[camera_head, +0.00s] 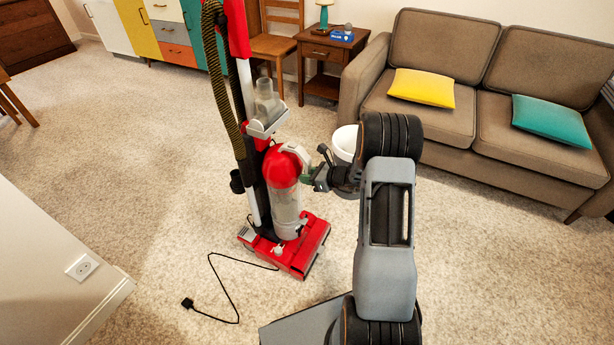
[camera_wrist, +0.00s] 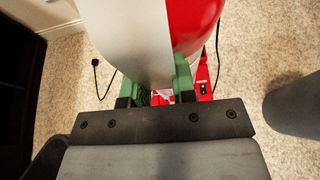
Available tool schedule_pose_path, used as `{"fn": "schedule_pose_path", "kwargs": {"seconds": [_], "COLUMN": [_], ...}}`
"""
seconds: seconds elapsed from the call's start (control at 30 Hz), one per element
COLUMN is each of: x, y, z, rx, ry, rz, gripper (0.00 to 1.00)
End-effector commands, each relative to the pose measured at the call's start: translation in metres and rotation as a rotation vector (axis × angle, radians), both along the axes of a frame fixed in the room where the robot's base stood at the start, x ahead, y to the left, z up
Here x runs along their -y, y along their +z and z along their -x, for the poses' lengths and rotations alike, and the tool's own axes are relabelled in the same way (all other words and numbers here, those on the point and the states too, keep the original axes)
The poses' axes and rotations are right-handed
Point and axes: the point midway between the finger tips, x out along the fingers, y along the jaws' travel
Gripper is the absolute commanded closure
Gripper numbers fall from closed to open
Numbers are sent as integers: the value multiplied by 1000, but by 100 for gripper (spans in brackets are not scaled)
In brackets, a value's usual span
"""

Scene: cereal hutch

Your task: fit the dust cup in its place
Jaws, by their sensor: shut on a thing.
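The dust cup (camera_head: 287,205) has a red domed top, a clear cylinder and a pale handle. It is upright at the front of the red upright vacuum cleaner (camera_head: 240,35), above its red floor head (camera_head: 305,255). I cannot tell whether it is seated or just apart. My gripper (camera_head: 308,176) reaches in from the right and is shut on the cup's handle (camera_head: 300,153). In the wrist view, the green fingers (camera_wrist: 156,82) flank the pale handle (camera_wrist: 130,40), with the red dome (camera_wrist: 195,22) behind it. The handle hides the contact between cup and cleaner.
A white bin (camera_head: 346,138) stands just behind my gripper. A brown sofa (camera_head: 440,105) is at the right and a side table (camera_head: 326,62) at the back. The power cord (camera_head: 234,300) lies on the carpet in front. Open carpet lies to the left.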

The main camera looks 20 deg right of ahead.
Motion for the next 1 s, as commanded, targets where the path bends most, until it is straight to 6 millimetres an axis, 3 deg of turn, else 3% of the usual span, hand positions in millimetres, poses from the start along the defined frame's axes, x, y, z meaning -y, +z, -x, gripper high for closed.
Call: {"fn": "schedule_pose_path", "kwargs": {"seconds": [0.2,0.23,0.5,0.83,1.0], "x": [0,0,0,3,19], "y": [4,4,3,4,16], "z": [-1,-1,-1,3,19], "rx": [6,6,4,0,2], "ry": [-1,-1,0,-1,-3], "rz": [-4,-4,-3,-1,-1], "gripper": [100,72,46,45,45]}}
